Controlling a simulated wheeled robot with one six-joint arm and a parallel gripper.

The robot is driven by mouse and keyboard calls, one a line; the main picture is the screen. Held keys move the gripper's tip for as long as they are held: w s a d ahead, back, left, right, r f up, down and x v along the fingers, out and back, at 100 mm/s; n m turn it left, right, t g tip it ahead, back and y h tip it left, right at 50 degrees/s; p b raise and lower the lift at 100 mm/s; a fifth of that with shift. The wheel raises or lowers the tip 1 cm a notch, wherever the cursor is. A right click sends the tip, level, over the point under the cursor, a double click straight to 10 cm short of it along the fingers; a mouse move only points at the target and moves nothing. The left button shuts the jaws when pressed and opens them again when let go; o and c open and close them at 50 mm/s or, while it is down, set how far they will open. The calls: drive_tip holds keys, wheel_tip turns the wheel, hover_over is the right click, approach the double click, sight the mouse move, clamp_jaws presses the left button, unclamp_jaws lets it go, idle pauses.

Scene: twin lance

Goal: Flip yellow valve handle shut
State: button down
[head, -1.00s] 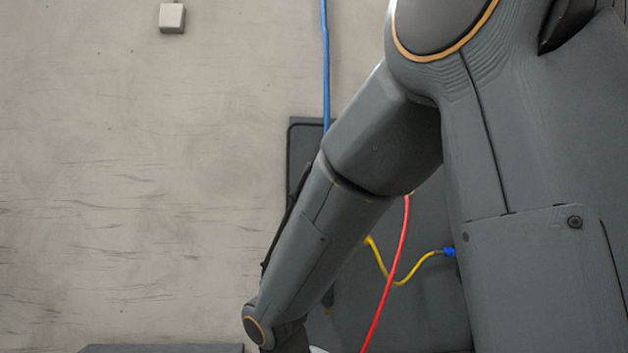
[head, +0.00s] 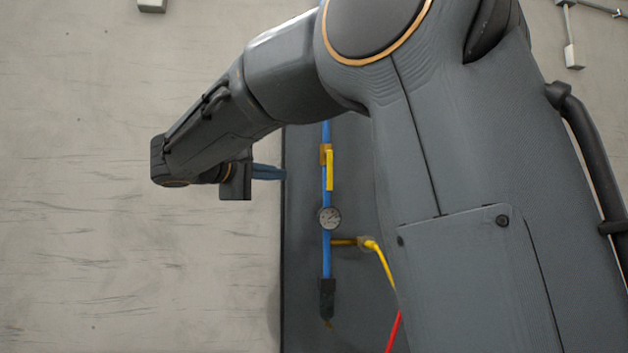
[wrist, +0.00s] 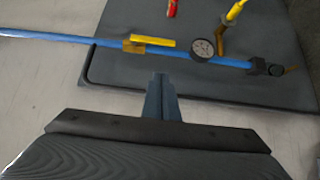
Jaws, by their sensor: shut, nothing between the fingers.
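The yellow valve handle (head: 329,170) lies along the blue pipe (head: 326,255), parallel to it, on a brass valve body (head: 325,150). In the wrist view the handle (wrist: 153,41) also runs along the pipe, extending from the brass body toward the gauge. My gripper (head: 284,173) is shut and empty, to the left of the handle and apart from it. In the wrist view its closed blue fingers (wrist: 161,80) point toward the pipe, just short of the handle.
A round gauge (head: 329,218) sits on the pipe below the handle. A brass branch leads to a yellow hose (head: 380,262), with a red hose (head: 392,330) lower down. A dark backing panel (head: 300,240) stands behind the pipe. Bare wall is clear at left.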

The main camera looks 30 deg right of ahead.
drive_tip(key=p, duration=0.6)
approach(329, 170)
drive_tip(key=shift+w+d+f, duration=1.2)
drive_tip(key=shift+w+d, duration=0.9)
drive_tip(key=shift+d, duration=0.1)
drive_tip(key=shift+b, duration=0.3)
drive_tip(key=shift+w+a, duration=0.1)
